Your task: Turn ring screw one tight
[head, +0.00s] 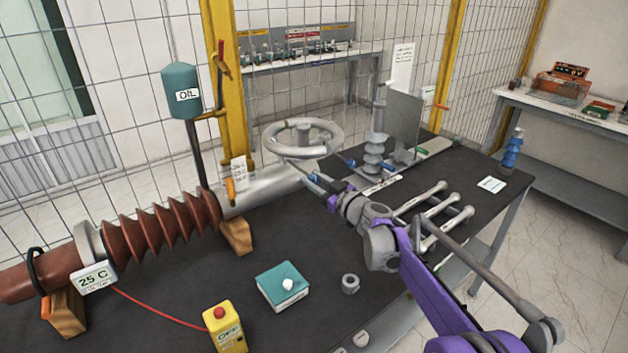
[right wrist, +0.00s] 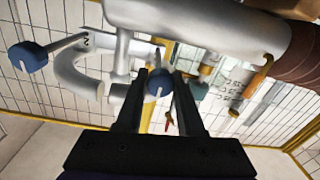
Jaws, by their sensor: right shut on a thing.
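A grey ring (head: 335,136) stands at the end of the grey tube behind the brown ribbed bushing (head: 165,228). My right gripper (head: 312,178) reaches to the ring's near side, on the end of my purple arm. In the right wrist view its jaws (right wrist: 158,80) are shut on a round blue screw knob (right wrist: 158,83). The grey ring (right wrist: 62,76) is behind and left of it there. A second blue knob (right wrist: 28,57) sits on a grey rod at the left, apart from the jaws. In the head view, one blue knob (head: 350,163) shows right of the ring. My left gripper is out of view.
Grey tools (head: 440,210) lie at the right of the dark table. A teal-topped box (head: 282,285), a small grey nut (head: 350,283) and a yellow OFF button box (head: 224,328) are at the front. A green OIL tank (head: 182,92) stands at the left. A wire fence borders the back.

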